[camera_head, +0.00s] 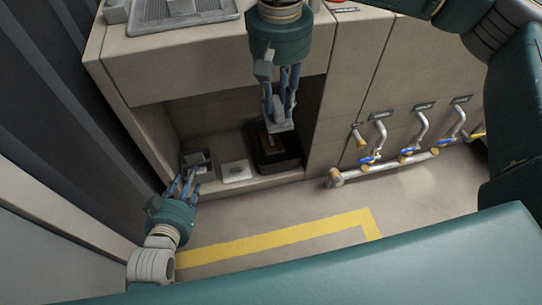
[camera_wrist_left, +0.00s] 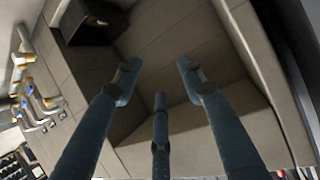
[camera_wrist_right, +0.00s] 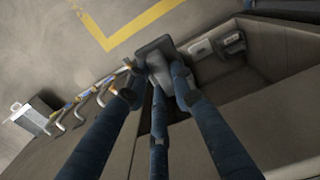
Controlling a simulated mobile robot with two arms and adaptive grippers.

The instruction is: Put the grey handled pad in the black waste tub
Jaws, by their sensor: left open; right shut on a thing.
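The grey handled pad (camera_head: 279,127) is in my right gripper (camera_head: 281,103), held by its handle with the flat face down. In the head view it hangs over the black waste tub (camera_head: 289,164), which stands in the right part of an open niche. In the right wrist view the pad (camera_wrist_right: 155,48) is beyond the fingertips of my right gripper (camera_wrist_right: 157,85). My left gripper (camera_head: 184,183) is open and empty at the niche's left front; its fingers also show spread in the left wrist view (camera_wrist_left: 160,80).
A pale flat block (camera_head: 236,171) and a grey item (camera_head: 198,162) lie on the niche floor left of the tub. A pipe with several valves (camera_head: 385,165) runs along the panel at right. A grey tray (camera_head: 180,18) is on top. The floor with yellow tape (camera_head: 275,238) is clear.

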